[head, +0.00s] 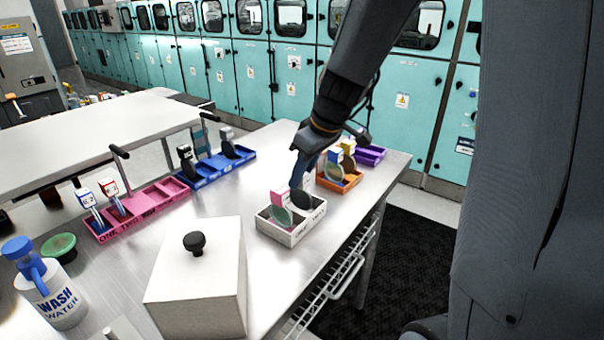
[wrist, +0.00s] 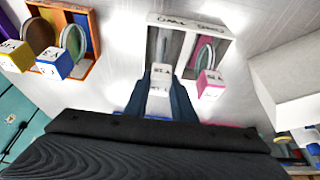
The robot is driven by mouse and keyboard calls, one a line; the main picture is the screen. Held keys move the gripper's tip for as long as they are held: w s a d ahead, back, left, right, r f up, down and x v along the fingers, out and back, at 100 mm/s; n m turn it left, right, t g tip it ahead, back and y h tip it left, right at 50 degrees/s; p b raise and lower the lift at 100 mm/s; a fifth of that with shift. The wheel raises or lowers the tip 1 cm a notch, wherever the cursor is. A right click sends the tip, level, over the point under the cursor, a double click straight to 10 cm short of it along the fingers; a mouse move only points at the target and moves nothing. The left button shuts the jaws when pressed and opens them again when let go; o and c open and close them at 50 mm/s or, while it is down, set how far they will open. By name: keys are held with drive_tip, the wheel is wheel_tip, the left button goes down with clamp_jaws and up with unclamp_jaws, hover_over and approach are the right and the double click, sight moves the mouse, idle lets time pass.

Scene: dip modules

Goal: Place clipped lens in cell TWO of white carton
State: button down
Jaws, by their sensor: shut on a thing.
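The white carton (head: 290,235) stands on the steel table; its two cells show in the wrist view (wrist: 233,33). My gripper (head: 302,178) is above its right cell, TWO by the label order. In the wrist view, my gripper (wrist: 162,90) is shut on the white clip (wrist: 160,76) of a lens. This dark round lens (head: 302,200) hangs upright with its lower part apparently inside that cell. I cannot tell whether it touches the floor. The other cell holds a greenish lens (head: 282,217) with a pink-and-white clip (wrist: 209,83).
An orange carton (head: 338,185) with clipped lenses and a purple carton (head: 370,155) stand behind. Blue (head: 216,170) and pink (head: 150,205) trays lie to the left. A white box with a black knob (head: 197,285) stands in front, near a wash bottle (head: 50,295).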

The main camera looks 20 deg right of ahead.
drive_tip(key=shift+f, duration=0.15)
drive_tip(key=c, duration=1.5)
unclamp_jaws()
drive_tip(key=shift+r, duration=0.3)
drive_tip(key=b+v, duration=0.1)
drive_tip(key=v, duration=1)
drive_tip(key=shift+s+r, duration=0.1)
drive_tip(key=shift+r, duration=0.25)
